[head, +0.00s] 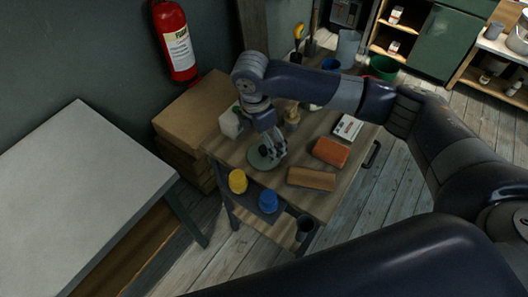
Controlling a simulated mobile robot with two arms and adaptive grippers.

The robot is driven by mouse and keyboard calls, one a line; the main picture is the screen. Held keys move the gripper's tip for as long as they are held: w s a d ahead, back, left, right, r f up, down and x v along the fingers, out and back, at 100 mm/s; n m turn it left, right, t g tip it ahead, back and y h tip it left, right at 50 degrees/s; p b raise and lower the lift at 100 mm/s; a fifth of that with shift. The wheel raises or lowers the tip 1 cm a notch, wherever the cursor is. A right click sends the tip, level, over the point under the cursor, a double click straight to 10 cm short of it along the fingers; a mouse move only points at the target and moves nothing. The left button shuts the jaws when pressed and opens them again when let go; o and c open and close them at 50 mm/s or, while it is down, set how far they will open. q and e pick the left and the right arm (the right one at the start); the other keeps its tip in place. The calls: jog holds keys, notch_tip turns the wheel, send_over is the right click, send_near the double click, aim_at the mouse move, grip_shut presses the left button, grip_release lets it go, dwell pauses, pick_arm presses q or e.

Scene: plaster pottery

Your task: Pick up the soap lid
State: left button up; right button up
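A round, flat grey-green piece (256,160), which may be the soap lid, lies on the wooden cart top (218,148) near its left front edge. I cannot tell for sure that it is the lid. My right gripper (270,153) points down right over this piece, and its fingers cover part of it. The view is too small to show whether the fingers touch it or are closed on it. My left gripper is not in view.
On the cart are an orange-red block (331,152), a brown block (311,180), a white box (348,127) and a pale block (231,122). Yellow (238,181) and blue (268,201) containers sit at its front edge. Cardboard boxes (190,125) and a grey table (85,195) stand left.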

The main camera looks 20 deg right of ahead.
aim_at(265, 149)
jog(key=shift+w+f, duration=0.3)
jog(key=shift+f, duration=0.5)
jog(key=f, duration=0.1)
jog(key=f+p, duration=0.1)
jog(key=f, duration=0.1)
jog(key=shift+d+f, duration=0.2)
jog(key=shift+f, duration=0.1)
jog(key=shift+f+p, duration=0.3)
jog(key=shift+f, duration=0.15)
jog(key=shift+w, duration=0.1)
jog(key=shift+c, duration=0.2)
jog(key=c, duration=2.2)
jog(key=shift+s+f, duration=0.1)
jog(key=shift+s, duration=0.15)
grip_shut()
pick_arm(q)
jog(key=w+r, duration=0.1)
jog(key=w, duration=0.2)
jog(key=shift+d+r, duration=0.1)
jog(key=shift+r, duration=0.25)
